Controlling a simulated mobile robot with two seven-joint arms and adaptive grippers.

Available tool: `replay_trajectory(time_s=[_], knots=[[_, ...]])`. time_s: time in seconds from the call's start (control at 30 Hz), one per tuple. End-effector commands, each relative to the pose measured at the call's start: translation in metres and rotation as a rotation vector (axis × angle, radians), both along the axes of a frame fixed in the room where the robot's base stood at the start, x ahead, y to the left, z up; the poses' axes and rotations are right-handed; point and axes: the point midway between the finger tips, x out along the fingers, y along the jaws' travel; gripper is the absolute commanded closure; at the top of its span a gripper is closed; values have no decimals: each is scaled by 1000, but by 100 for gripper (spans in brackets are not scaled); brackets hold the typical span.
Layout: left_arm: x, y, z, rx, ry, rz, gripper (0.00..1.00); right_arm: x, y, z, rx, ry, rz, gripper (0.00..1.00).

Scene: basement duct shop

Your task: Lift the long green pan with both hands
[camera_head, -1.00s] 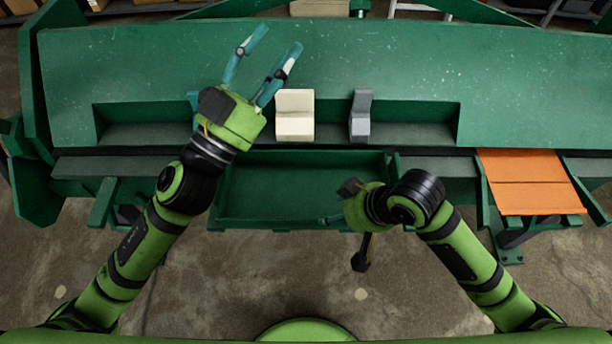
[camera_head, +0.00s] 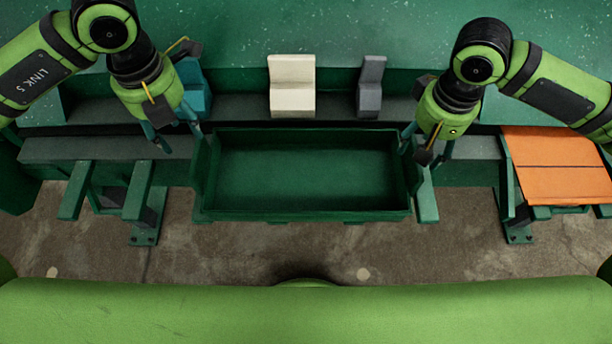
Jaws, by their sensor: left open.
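The long green pan (camera_head: 308,215) is an open rectangular tray, empty inside, lying lengthwise in the middle of the head view. My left gripper (camera_head: 182,142) points down at the pan's left end, near its far left corner. Its fingers are apart with nothing between them. My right gripper (camera_head: 426,150) points down at the pan's right end, near the far right corner. Its fingers are spread, one close to the end wall and one outside it. I cannot tell whether either gripper touches the pan.
Behind the pan, a recess in the green machine holds a cream block (camera_head: 292,88), a grey block (camera_head: 370,88) and a blue block (camera_head: 196,88), partly hidden by my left gripper. An orange panel (camera_head: 556,165) lies at right. Green brackets (camera_head: 138,190) stand at left. Floor shows in front.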

Motion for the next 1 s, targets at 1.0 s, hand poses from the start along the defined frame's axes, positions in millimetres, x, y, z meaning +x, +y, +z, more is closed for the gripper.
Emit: replay_trajectory(time_s=[1.0], knots=[[-1,0,-76,0,5,-2,50,0,0,-76,1,0,2,40]])
